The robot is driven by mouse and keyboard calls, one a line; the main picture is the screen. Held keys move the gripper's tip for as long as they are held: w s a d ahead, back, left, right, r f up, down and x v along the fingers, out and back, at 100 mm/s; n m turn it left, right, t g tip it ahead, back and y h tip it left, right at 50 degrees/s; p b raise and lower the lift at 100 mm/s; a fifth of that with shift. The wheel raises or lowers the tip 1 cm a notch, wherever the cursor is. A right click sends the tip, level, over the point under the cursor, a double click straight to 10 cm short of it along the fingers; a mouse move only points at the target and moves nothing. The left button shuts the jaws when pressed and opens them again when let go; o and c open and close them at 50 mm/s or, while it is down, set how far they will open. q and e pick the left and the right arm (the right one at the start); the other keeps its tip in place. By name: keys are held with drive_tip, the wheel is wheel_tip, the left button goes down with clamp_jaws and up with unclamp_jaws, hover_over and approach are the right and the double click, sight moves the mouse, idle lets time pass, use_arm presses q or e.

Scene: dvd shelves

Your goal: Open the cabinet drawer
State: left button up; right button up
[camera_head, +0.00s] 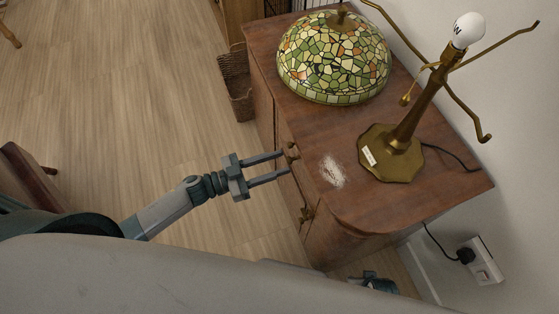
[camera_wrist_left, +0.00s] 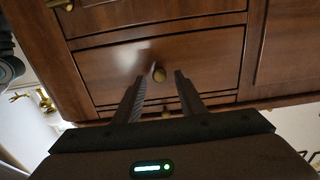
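The brown wooden cabinet (camera_head: 330,205) stands against the wall, its front facing left in the head view. In the left wrist view, a drawer front (camera_wrist_left: 110,68) fills the middle, looking closed. A dark part of mine at the bottom of the head view may be the right gripper.
On the cabinet top stand a stained-glass lampshade (camera_head: 335,58) and a brass lamp base (camera_head: 392,155) with a bare bulb. A wicker basket (camera_head: 236,82) stands beside the cabinet. The wooden floor (camera_head: 130,90) left of it is largely clear.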

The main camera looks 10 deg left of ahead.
use_arm(q)
drive_tip(key=shift+w+d, duration=0.35)
drive_tip(key=shift+d, duration=0.15)
clamp_jaws()
use_arm(e)
drive_tip(key=shift+s+f, duration=0.15)
drive_tip(key=shift+s, duration=0.15)
